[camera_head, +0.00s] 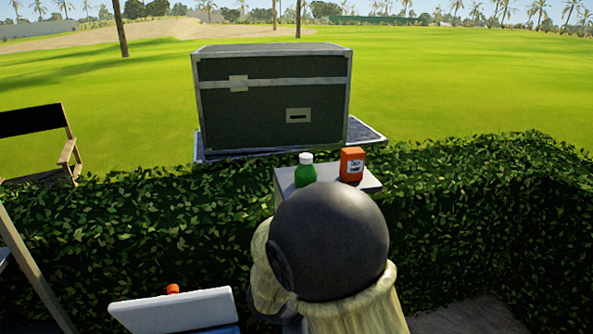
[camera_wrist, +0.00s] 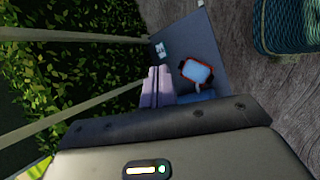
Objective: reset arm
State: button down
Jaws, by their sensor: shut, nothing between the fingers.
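My gripper (camera_wrist: 157,74) shows in the wrist view with its two pale fingers together and nothing between them. It points over a grey surface (camera_wrist: 187,40), but I cannot tell its height above it. A red-orange item with a pale blue face (camera_wrist: 197,72) is just right of the fingertips, apart from them. In the head view my own arm, a dark rounded link with a beige sleeve, fills the lower middle. The gripper itself is hidden there.
A green bottle (camera_head: 305,172) and an orange box (camera_head: 351,165) stand on a grey top (camera_head: 286,181) just beyond my arm. A large black case (camera_head: 272,95) stands behind the hedge (camera_head: 110,225). A white panel (camera_head: 172,312) is lower left. A teal basket (camera_wrist: 285,28) is upper right.

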jog(key=s+d+r+m+y+p, duration=0.2)
jog(key=s+d+r+m, duration=0.2)
jog(key=m, duration=0.5)
jog(key=s+d+r+m+g+y+p, duration=0.1)
jog(key=s+d+r+m+y+p, duration=0.1)
jog(key=s+d+r+m, duration=0.3)
jog(key=d+r+m, duration=0.1)
jog(key=d+m, duration=0.2)
jog(key=shift+s+m+g+y, duration=0.2)
jog(key=shift+m+g+y, duration=0.1)
jog(key=shift+m+y, duration=0.1)
jog(key=shift+d, duration=0.1)
